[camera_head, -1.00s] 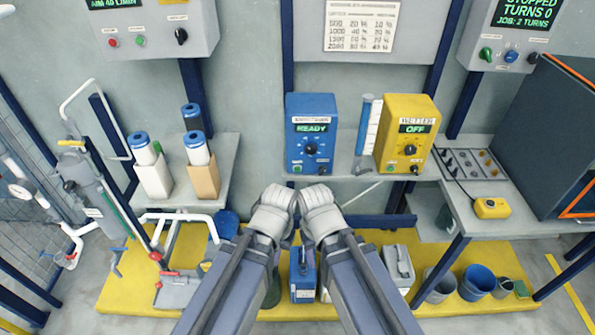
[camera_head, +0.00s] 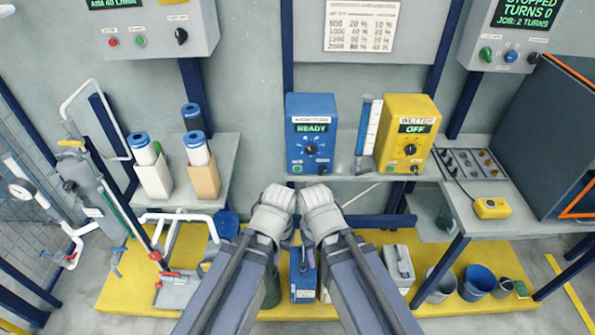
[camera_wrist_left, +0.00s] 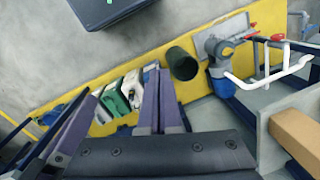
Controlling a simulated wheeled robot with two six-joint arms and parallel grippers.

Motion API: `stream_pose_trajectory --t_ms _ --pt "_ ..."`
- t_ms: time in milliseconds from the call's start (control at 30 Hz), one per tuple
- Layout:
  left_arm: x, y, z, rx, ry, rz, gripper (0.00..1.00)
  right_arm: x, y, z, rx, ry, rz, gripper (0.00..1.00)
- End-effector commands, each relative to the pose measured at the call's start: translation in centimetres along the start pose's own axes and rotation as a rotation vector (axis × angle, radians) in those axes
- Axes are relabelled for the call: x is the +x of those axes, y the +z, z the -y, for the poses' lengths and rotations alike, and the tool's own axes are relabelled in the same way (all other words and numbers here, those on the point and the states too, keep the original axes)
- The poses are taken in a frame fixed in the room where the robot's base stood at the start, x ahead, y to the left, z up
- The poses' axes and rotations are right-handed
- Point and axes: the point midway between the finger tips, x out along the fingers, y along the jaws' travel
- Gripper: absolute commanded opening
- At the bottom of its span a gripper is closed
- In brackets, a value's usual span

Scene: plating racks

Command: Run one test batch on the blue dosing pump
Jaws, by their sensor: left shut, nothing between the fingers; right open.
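The blue dosing pump (camera_head: 311,134) stands on the shelf at the centre of the head view. Its display (camera_head: 312,128) reads READY. Below are a black dial (camera_head: 311,149), a green button (camera_head: 297,169) and a dark knob (camera_head: 322,170). A measuring cylinder (camera_head: 367,135) stands to its right. Both my arms reach up from below, their grey joints in front of and below the shelf. My left gripper (camera_wrist_left: 158,88) is shut and empty in the left wrist view, above the floor items. My right gripper (camera_wrist_left: 62,125) shows partly at the left there, open. Neither touches the pump.
The yellow pump (camera_head: 406,135), marked WETTER, reads OFF. A dosing chart (camera_head: 362,25) hangs above. The right panel (camera_head: 520,30) reads STOPPED, TURNS 0, JOB: 2 TURNS. A yellow pendant (camera_head: 492,208) lies on the right bench. Buckets (camera_head: 477,282) and containers stand on the yellow floor mat.

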Motion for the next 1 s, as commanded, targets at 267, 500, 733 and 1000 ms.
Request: stream_pose_trajectory --t_ms 267,500,733,1000 --pt "0.0 0.0 0.0 0.0 0.0 0.0 0.0 0.0 0.0 0.0 0.0 0.0 0.0 0.5" --pt "1.3 -1.7 -0.5 -0.062 0.042 -0.049 0.0 1.3 -0.1 0.1 0.0 0.0 0.0 0.5" --pt "4.8 -10.2 -2.1 -0.432 0.306 -0.283 0.0 6.4 -0.4 0.6 0.0 0.0 0.0 0.5" --pt "4.6 -20.4 -0.4 -0.988 0.741 -0.513 0.0 11.8 -0.7 1.1 -0.001 0.0 0.0 0.5"
